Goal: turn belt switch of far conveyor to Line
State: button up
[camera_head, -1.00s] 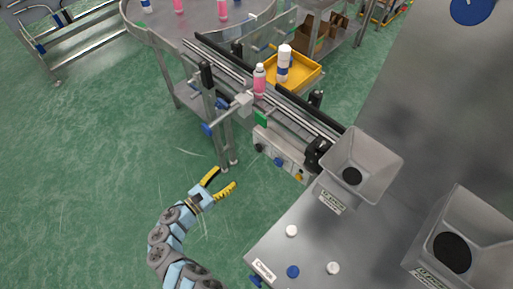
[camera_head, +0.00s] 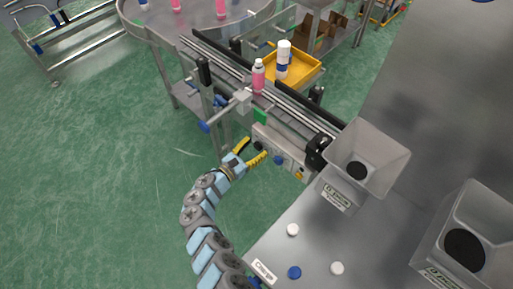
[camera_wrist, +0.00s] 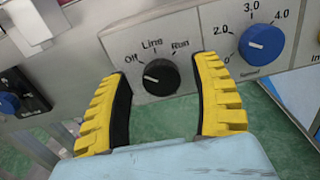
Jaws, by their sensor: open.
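The belt switch is a black knob (camera_wrist: 161,77) on a light control panel, below the labels Off, Line and Run in the wrist view. Its white pointer mark faces left, toward the Off side. My gripper (camera_head: 256,148) is open at the front of the control box (camera_head: 286,157) of the conveyor (camera_head: 225,66). In the wrist view its yellow ribbed fingers stand left and right of the knob with gaps, holding nothing. The knob is hard to make out between the fingers in the head view.
A blue speed knob (camera_wrist: 261,44) is right of the switch, and another blue knob (camera_wrist: 8,103) is at the left edge. A pink bottle (camera_head: 258,77) stands on the conveyor. A yellow tray (camera_head: 306,75) is behind it. A grey hopper (camera_head: 378,150) is at the right.

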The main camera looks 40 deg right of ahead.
jog(key=shift+d, duration=0.3)
grip_shut()
jog(key=shift+f+m, duration=0.1)
jog(key=shift+m, duration=0.3)
jog(key=shift+m+b, duration=0.3)
jog(key=shift+b, duration=0.05)
jog(key=m+b, duration=0.3)
jog(key=m, duration=0.1)
jog(key=shift+f+m, duration=0.1)
jog(key=shift+m, duration=0.3)
jog(key=shift+s+r+m+b, duration=0.1)
jog(key=shift+r+m+b, duration=0.05)
jog(key=shift+m+b, duration=0.65)
jog(key=shift+r+m+b, duration=0.1)
jog(key=shift+m+b, duration=0.4)
jog(key=shift+m, duration=0.5)
jog(key=shift+r, duration=0.1)
